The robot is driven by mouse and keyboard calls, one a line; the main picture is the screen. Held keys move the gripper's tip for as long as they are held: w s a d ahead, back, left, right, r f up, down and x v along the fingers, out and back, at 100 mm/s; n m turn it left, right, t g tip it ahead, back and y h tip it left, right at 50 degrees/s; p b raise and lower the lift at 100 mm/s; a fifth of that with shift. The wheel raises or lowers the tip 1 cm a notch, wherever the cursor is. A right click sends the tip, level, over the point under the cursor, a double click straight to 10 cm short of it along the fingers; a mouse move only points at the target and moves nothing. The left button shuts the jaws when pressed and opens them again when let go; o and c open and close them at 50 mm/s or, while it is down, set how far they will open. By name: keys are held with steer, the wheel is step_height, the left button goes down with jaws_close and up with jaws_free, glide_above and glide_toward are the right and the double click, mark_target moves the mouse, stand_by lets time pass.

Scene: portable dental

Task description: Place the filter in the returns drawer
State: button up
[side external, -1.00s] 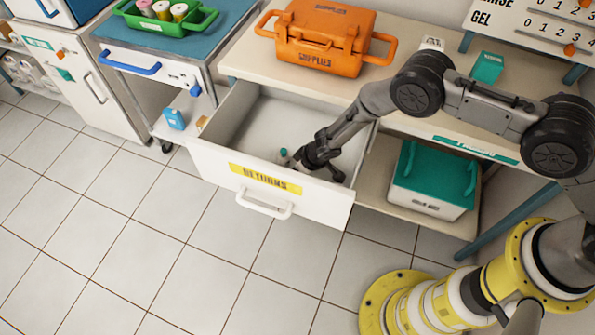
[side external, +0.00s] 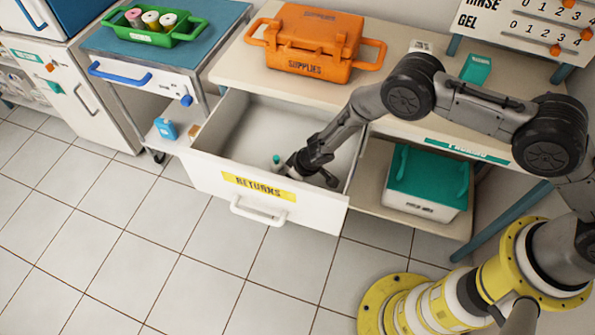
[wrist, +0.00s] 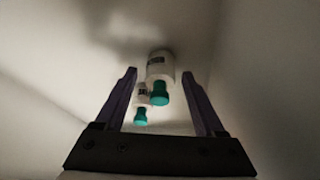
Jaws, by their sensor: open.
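The returns drawer (side external: 205,158) is pulled open, with a yellow RETURNS label on its white front. My gripper (side external: 306,176) reaches down inside it, and its fingers are partly hidden by the front wall. In the wrist view my gripper (wrist: 159,74) is open, with its two fingers apart. A white cylinder with a teal end (wrist: 160,68), which looks like the filter, shows between the fingertips. A smaller white piece with a teal end (wrist: 141,108) shows beside it, nearer the left finger. In the side view a teal-topped item (side external: 277,160) shows just left of my gripper.
An orange supplies case (side external: 310,48) stands on the counter above the drawer. A green tray (side external: 140,38) with rolls is on the left cart. A white box with a teal lid (side external: 425,182) sits on the shelf at right. The drawer's left part is clear.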

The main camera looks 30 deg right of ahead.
steer(key=v, duration=1.1)
steer(key=shift+r, duration=0.3)
steer(key=shift+s, duration=0.15)
steer(key=w+d+r+m+t+h, duration=0.1)
steer(key=d+r, duration=0.3)
steer(key=r, duration=0.4)
steer(key=w+d+r+m, duration=0.1)
steer(key=d+r, duration=0.4)
steer(key=r, duration=0.2)
steer(key=s+d+r+m+h, duration=0.1)
steer(key=s+d+r, duration=0.25)
steer(key=r, duration=0.25)
steer(key=s+d+r+m, duration=0.1)
steer(key=s+d+r, duration=0.1)
steer(key=d+r, duration=0.35)
steer(key=s+d+r+m, duration=0.1)
steer(key=s+d+r, duration=0.6)
steer(key=s, duration=0.4)
steer(key=s+d+r, duration=0.1)
steer(key=s, duration=1.3)
steer(key=shift+s+d+r+m+t, duration=0.15)
steer(key=shift+s+r+m+t, duration=0.15)
steer(key=shift+r+m, duration=0.1)
